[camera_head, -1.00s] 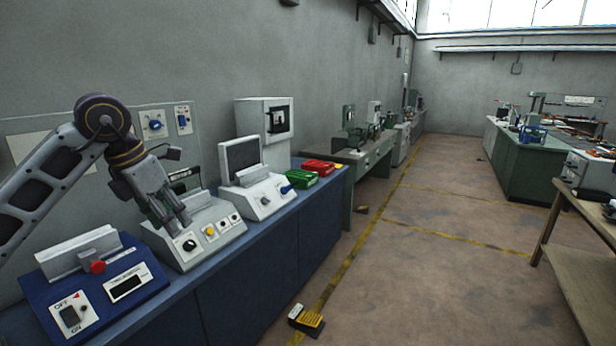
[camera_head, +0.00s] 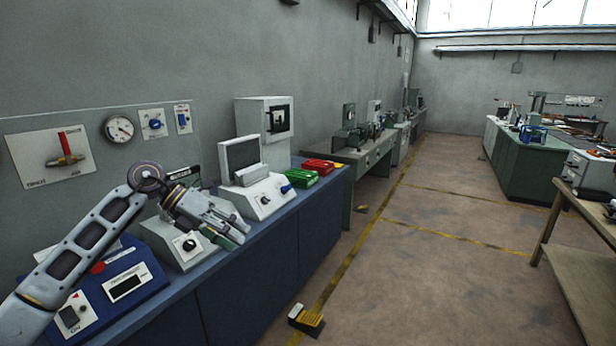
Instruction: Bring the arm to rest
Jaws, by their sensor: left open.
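My left arm comes in from the lower left, low over the front of the bench. My left gripper (camera_head: 238,232) is open and empty, pointing right and slightly down. It hangs in front of a white control box (camera_head: 180,254) and hides that box's right part and some of its controls. My forearm covers part of the blue device (camera_head: 150,290) with an ON switch and a small display. My right arm and gripper are not in view.
A grey machine with a dark screen (camera_head: 240,155) and green and red bins (camera_head: 302,179) stand farther along the blue bench (camera_head: 285,240). A red-lever panel (camera_head: 50,155) and gauge (camera_head: 118,128) are on the wall panel. The floor (camera_head: 440,270) to the right is clear.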

